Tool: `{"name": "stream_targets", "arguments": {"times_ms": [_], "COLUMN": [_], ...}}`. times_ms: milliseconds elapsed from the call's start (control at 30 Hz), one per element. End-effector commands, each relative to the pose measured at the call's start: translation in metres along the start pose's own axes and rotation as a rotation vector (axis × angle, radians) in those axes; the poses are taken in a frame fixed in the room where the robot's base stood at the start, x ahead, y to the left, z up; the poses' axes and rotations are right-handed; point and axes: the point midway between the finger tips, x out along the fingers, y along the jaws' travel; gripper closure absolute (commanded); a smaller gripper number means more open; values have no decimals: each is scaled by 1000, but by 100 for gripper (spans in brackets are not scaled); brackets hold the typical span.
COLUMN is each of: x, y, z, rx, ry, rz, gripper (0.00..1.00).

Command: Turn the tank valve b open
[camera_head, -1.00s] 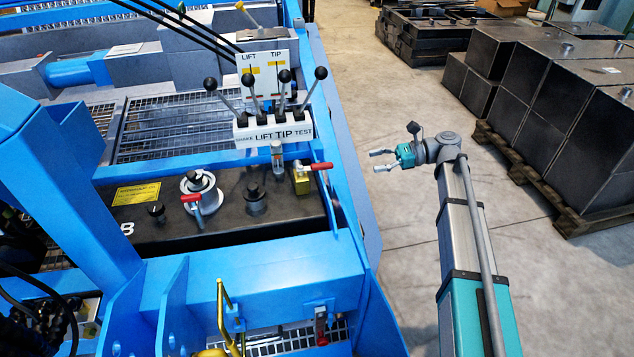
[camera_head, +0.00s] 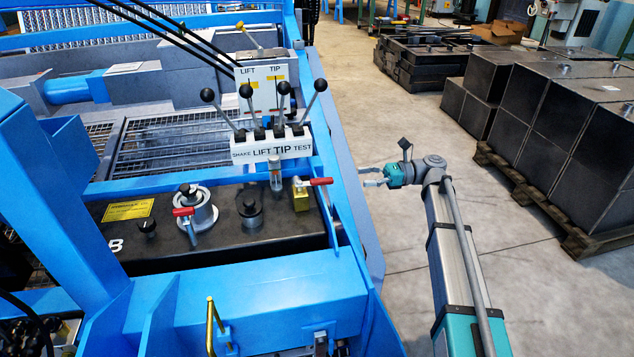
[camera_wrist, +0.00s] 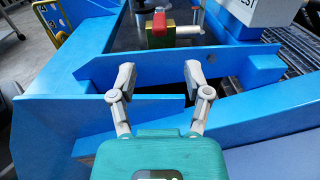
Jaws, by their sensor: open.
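A brass valve (camera_head: 301,201) with a red lever (camera_head: 320,182) stands at the right end of a black tank (camera_head: 262,239) marked B. The lever points right, over the blue frame edge. My gripper (camera_head: 370,177) is open and empty, to the right of the valve, outside the blue frame, apart from it. In the wrist view my open fingers (camera_wrist: 160,76) face a blue frame plate (camera_wrist: 165,72). The valve's red lever (camera_wrist: 177,27) and brass body (camera_wrist: 158,38) show beyond that plate, near the top; the valve is partly hidden by its lever.
A second red lever (camera_head: 184,212) sits by a round silver fitting (camera_head: 197,207) on the tank. A labelled white lever block (camera_head: 272,147) with black-knobbed levers stands behind the valve. Black boxes (camera_head: 560,130) stand on a pallet at right. Floor between is clear.

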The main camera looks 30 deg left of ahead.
Motion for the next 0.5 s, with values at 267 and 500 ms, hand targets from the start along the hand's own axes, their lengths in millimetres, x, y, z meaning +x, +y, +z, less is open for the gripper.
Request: {"name": "stream_targets", "arguments": {"times_ms": [267,500], "x": [22,56], "y": [1,1], "z": [0,0], "rx": [0,-1], "ry": [0,0], "rz": [3,2], "gripper": [37,37]}}
